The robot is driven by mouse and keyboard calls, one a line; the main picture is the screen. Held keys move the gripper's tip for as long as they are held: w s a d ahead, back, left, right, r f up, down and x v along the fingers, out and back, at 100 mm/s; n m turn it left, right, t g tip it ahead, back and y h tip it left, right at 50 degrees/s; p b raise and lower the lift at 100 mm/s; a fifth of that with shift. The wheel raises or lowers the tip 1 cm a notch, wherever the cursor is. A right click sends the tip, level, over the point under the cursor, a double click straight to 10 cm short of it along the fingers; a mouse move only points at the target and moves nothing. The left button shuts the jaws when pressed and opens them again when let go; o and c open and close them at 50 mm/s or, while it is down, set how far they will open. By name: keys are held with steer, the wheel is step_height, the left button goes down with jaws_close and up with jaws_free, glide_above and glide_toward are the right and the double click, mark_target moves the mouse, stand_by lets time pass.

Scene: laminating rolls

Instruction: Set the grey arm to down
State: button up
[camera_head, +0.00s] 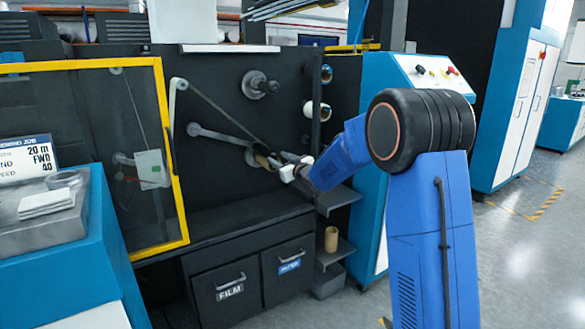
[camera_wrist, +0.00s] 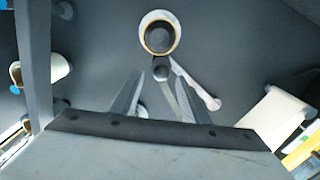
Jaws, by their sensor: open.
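The grey arm (camera_head: 222,137) shows in the head view on the dark machine panel. It runs left and slightly up from near the working end of my arm to a rounded end. In the wrist view a pale arm (camera_wrist: 194,83) with a rounded end, which looks like the same one, slants down to the right beside my right finger. My gripper (camera_wrist: 160,78) is open, its two fingers pointing at the panel. I cannot tell whether a finger touches the arm. In the head view my gripper (camera_head: 275,160) partly covers the arm's right end.
A black hub with a cream ring (camera_wrist: 160,35) lies just beyond my fingertips. A yellow-framed clear guard (camera_head: 165,150) stands on the left. Another spindle (camera_head: 260,85) sticks out above. A shelf (camera_head: 338,197) and drawers (camera_head: 232,293) are below. Rolls sit on the right side.

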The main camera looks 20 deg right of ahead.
steer(key=v, duration=1)
steer(key=shift+s, duration=0.3)
steer(key=shift+d, duration=0.1)
steer(key=s+d+r+m+g+h, duration=0.1)
steer(key=s+d+m+g+h, duration=0.25)
steer(key=s, duration=0.65)
steer(key=s+f+g, duration=0.3)
steer(key=s, duration=1.2)
steer(key=s+f+m+g+h, duration=0.1)
steer(key=s+f+g, duration=0.2)
steer(key=s, duration=1.2)
steer(key=s+f+m+g+h, duration=0.1)
steer(key=s+f+g, duration=0.2)
steer(key=s, duration=1.2)
step_height(320, 180, down, 2)
steer(key=shift+f, duration=0.15)
steer(key=shift+w+a+m, duration=0.1)
steer(key=shift+m, duration=0.15)
